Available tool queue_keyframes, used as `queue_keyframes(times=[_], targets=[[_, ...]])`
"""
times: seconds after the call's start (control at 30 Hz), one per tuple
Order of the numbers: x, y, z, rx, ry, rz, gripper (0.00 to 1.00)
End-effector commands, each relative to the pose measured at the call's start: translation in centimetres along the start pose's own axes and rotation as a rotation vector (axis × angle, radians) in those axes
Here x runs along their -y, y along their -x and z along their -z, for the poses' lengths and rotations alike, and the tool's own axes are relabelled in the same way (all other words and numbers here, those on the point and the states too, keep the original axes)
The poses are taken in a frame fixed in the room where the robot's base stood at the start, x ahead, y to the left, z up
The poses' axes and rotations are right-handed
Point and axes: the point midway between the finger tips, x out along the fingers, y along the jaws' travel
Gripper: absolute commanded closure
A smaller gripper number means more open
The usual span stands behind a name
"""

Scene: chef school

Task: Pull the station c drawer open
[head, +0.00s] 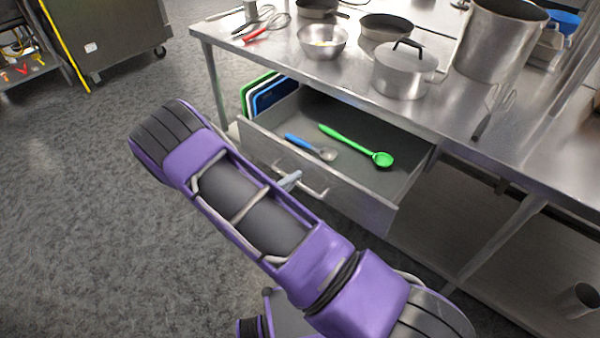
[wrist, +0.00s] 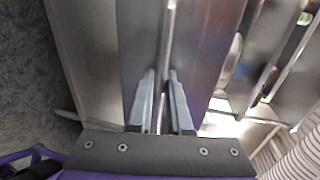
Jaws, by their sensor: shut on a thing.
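The drawer (head: 350,190) under the steel table is pulled out, with its inside showing in the head view. A green spoon (head: 355,146) and a blue-handled spoon (head: 311,147) lie in it. Its bar handle (head: 312,188) is on the front face, partly hidden by my arm. My gripper (head: 288,181) is at the left part of the handle, mostly hidden behind my arm. In the wrist view my gripper (wrist: 161,100) has its two fingers on either side of the handle bar (wrist: 168,45), shut on it.
The steel table (head: 340,75) carries a lidded pot (head: 402,72), a bowl (head: 322,42), a tall pot (head: 496,40), pans and whisks. Cutting boards (head: 270,93) stand beside the drawer's left side. Grey floor (head: 80,210) is open at the left.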

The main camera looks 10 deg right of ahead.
Motion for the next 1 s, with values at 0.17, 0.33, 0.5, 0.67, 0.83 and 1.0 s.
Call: queue_keyframes(times=[0.17,0.33,0.5,0.67,0.83,1.0], targets=[[0.0,0.3,-0.1,0.001,-0.001,0.001,1.00],[0.0,0.3,-0.1,0.001,-0.002,0.001,1.00],[0.0,0.3,-0.1,0.001,-0.002,0.001,0.71],[0.0,0.3,-0.1,0.001,-0.001,0.000,0.71],[0.0,0.5,-0.1,0.001,-0.001,0.000,0.71],[0.0,2.7,-0.2,0.004,-0.001,0.000,0.71]])
